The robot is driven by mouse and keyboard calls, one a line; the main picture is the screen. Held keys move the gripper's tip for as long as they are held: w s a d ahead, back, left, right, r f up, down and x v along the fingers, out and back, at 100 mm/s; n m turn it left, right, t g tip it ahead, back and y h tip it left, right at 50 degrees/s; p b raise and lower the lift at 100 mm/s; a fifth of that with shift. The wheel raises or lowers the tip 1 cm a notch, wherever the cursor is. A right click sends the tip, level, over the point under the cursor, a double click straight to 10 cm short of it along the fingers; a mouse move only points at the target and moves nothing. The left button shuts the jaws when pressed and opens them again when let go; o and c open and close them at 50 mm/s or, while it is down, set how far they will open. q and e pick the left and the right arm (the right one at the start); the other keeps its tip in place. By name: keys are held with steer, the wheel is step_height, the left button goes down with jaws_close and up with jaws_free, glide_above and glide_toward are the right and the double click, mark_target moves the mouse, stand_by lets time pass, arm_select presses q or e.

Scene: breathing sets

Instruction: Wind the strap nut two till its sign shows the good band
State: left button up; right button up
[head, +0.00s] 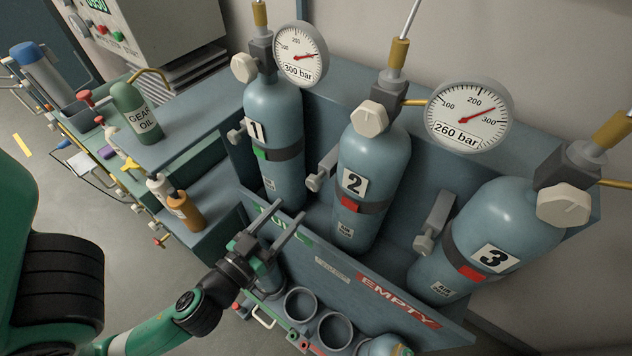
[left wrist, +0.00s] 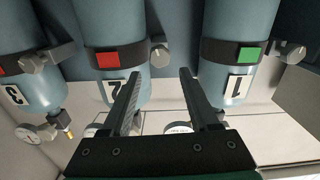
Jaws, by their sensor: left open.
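Cylinder 2 (head: 366,160) is a blue-grey bottle in the middle of the rack, with a dark strap (head: 345,195) around it. Its sign (head: 351,205) is red, as it is in the left wrist view (left wrist: 107,60). The grey strap nut two (head: 313,183) sits at the strap's left side; in the left wrist view it is a grey knob (left wrist: 160,55) beyond the finger gap. My left gripper (head: 288,208) is open and empty, apart from the nut, with its fingers pointing towards the rack. My right gripper is not in view.
Cylinder 1 (head: 274,115) shows a green sign; cylinder 3 (head: 500,235) shows a red sign. Their nuts and the front panel (head: 335,270) marked EMPTY flank the space. A gear oil bottle (head: 136,110) stands on the bench at left.

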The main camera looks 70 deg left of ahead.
mark_target(311, 185)
arm_select(q)
steer(key=p+x, duration=0.1)
steer(key=x, duration=0.1)
steer(key=r+p+x, duration=0.1)
steer(key=x, duration=0.1)
steer(key=shift+w+a, duration=0.25)
steer(key=shift+a, duration=0.05)
steer(key=x, duration=0.2)
steer(key=p+x, duration=0.1)
steer(key=x, duration=0.2)
steer(key=shift+d+f, duration=0.1)
steer(key=shift+f, duration=0.15)
steer(key=shift+w+a+f, duration=0.1)
steer(key=shift+w+a, duration=0.2)
steer(key=shift+w, duration=0.25)
steer(key=shift+c, duration=0.2)
jaws_close()
